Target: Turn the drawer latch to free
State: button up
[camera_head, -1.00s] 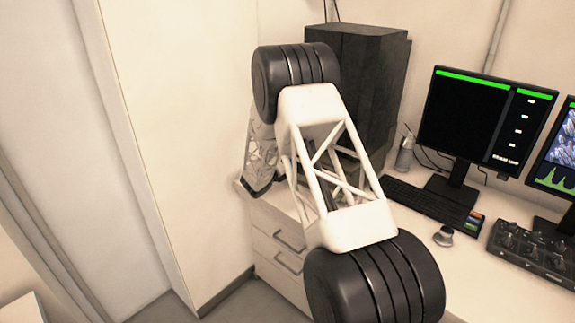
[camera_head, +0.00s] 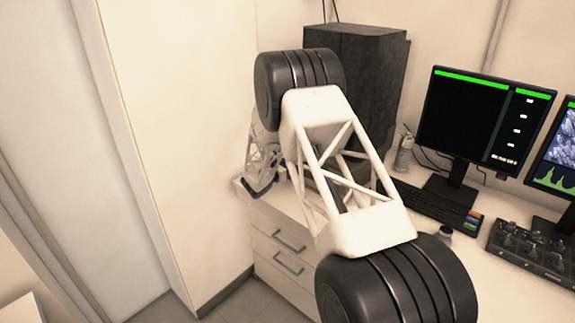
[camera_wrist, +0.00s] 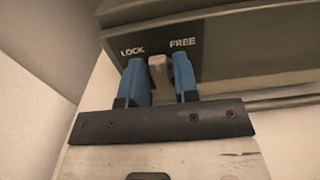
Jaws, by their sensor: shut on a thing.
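In the wrist view, the drawer latch (camera_wrist: 157,63) is a small pale grey tab on a dark panel. It stands between the white words LOCK (camera_wrist: 132,51), on the left, and FREE (camera_wrist: 183,42), on the right. My gripper (camera_wrist: 160,77) has its two blue fingers around the latch, one on each side, and is shut on it. The left finger looks close against the tab; a gap seems to show beside the right one. The fingers hide the lower part of the latch. In the head view, my arm hides the latch.
In the head view, a white desk has drawers with handles (camera_head: 289,240) at its left end. A dark cabinet (camera_head: 365,85), a monitor (camera_head: 475,120), a keyboard (camera_head: 433,208) and a control panel (camera_head: 533,253) stand on it. A tall pale wall panel (camera_head: 180,130) is close on the left.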

jog(key=m, duration=0.4)
jog(key=shift+s+d+m, duration=0.15)
jog(key=shift+m, duration=0.15)
jog(key=m, duration=0.4)
jog(key=shift+s+d+f, duration=0.1)
jog(key=o, duration=0.8)
jog(key=shift+o, duration=0.2)
jog(key=shift+s, duration=0.1)
jog(key=v, duration=0.7)
jog(key=shift+s+a, duration=0.25)
jog(key=shift+a, duration=0.05)
